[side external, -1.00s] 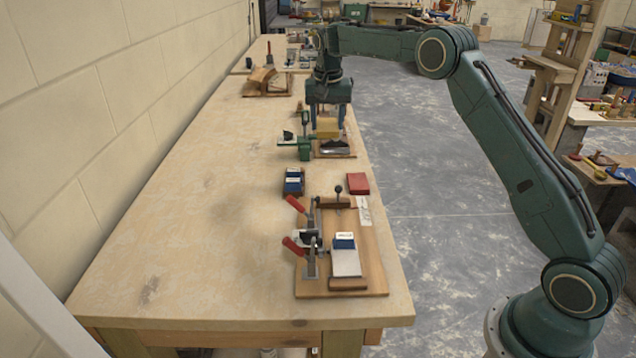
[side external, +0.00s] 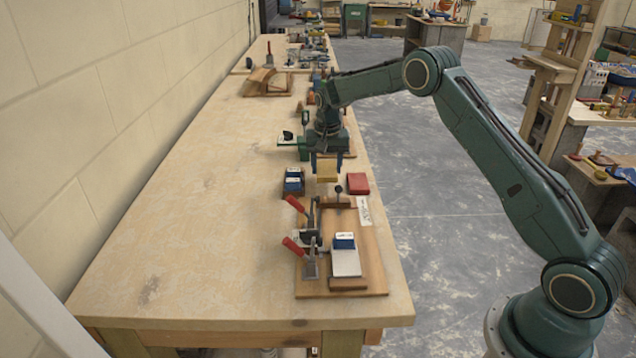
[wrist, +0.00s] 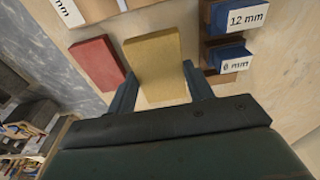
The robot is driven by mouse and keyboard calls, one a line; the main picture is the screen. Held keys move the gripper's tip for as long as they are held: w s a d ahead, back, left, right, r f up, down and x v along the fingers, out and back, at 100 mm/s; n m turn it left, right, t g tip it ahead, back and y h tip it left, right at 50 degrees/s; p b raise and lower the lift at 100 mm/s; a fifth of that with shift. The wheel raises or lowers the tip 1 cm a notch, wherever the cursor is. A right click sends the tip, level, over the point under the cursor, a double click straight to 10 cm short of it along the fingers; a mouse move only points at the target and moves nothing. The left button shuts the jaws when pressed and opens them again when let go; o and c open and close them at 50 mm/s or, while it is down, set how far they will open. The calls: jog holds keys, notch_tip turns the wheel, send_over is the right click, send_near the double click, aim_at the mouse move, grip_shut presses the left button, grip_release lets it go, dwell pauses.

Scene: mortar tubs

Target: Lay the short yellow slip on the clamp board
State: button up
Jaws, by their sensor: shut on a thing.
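My gripper (side external: 327,172) is shut on the short yellow slip (side external: 326,169) and holds it above the bench, just behind the clamp board (side external: 372,258). In the wrist view the yellow slip (wrist: 156,66) sits between the two fingers of my gripper (wrist: 163,95). The clamp board is a wooden board with two red-handled clamps (side external: 297,225), a dark knob (side external: 338,190) at its far end, and a pale plate (side external: 346,262) with a blue block (side external: 344,240) on it.
A red slip (side external: 358,184) lies on the bench right of the held slip; it also shows in the wrist view (wrist: 97,62). Blue blocks with labels (side external: 293,181) stand to the left, reading 12 mm and apparently 6 mm. The left side of the bench (side external: 190,220) is clear.

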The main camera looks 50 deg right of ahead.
aim_at(326, 170)
jog(key=shift+f, duration=1.85)
jog(key=shift+f, duration=0.2)
jog(key=o, duration=1.1)
jog(key=shift+r, duration=0.1)
jog(key=r, duration=0.4)
jog(key=a+r, duration=0.1)
jog(key=r, duration=0.4)
jog(key=s+r, duration=0.1)
jog(key=r, duration=0.3)
jog(key=shift+s+a+r, duration=0.1)
jog(key=shift+a+r, duration=0.05)
jog(key=shift+r, duration=0.05)
